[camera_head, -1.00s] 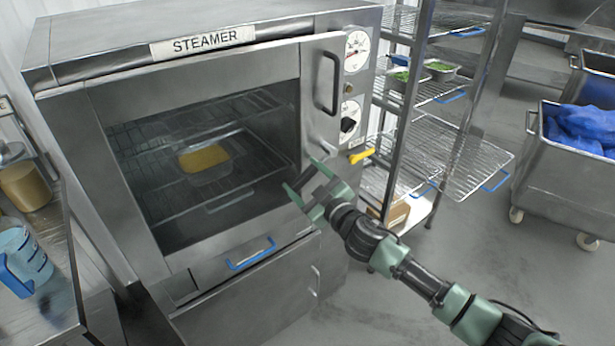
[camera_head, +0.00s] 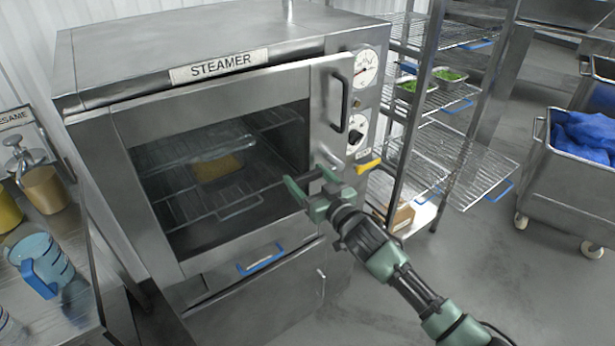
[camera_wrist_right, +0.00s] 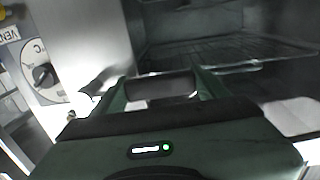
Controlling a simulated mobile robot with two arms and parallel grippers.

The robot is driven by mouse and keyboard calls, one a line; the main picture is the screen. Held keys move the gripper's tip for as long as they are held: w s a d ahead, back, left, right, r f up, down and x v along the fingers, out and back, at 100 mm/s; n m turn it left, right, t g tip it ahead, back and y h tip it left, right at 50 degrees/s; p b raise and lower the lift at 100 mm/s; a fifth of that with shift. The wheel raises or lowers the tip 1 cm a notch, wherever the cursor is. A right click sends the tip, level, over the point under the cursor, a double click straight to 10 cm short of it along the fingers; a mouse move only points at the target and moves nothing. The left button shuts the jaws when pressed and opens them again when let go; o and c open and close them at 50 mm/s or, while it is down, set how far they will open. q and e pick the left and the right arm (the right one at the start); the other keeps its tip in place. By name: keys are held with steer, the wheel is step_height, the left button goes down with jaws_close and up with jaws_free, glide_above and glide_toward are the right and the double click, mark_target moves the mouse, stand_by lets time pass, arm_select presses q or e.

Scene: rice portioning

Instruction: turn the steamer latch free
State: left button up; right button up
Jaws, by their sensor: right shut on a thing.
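The steamer (camera_head: 120,85) is a large steel cabinet with a name plate and a glass-windowed door (camera_head: 215,110). Its short metal latch (camera_head: 328,158) is on the right side of the door, below the black door handle (camera_head: 337,103). My right gripper (camera_head: 309,180) is at the latch and shut on it. Its two green fingers stand apart with the latch mostly hidden between them. In the right wrist view the gripper (camera_wrist_right: 161,88) shows from behind, with a metal part between its fingers. My left gripper is not in view.
A dial (camera_head: 357,134) and a yellow lever (camera_head: 368,166) are close right of my gripper. Inside the steamer, a yellow-filled pan (camera_head: 217,167) rests on a rack. A wire shelf unit (camera_head: 455,165) stands right. A counter with a blue jug (camera_head: 40,262) is at left.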

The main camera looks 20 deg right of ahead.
mark_target(309, 180)
steer(key=shift+r, duration=0.1)
steer(key=o, duration=2.1)
steer(key=shift+c, duration=0.2)
steer(key=shift+s, duration=0.15)
steer(key=b+v, duration=0.2)
steer(key=v, duration=0.4)
steer(key=shift+s+d, duration=0.1)
steer(key=shift+s, duration=0.1)
steer(key=shift+s+d, duration=0.15)
steer(key=shift+s, duration=0.35)
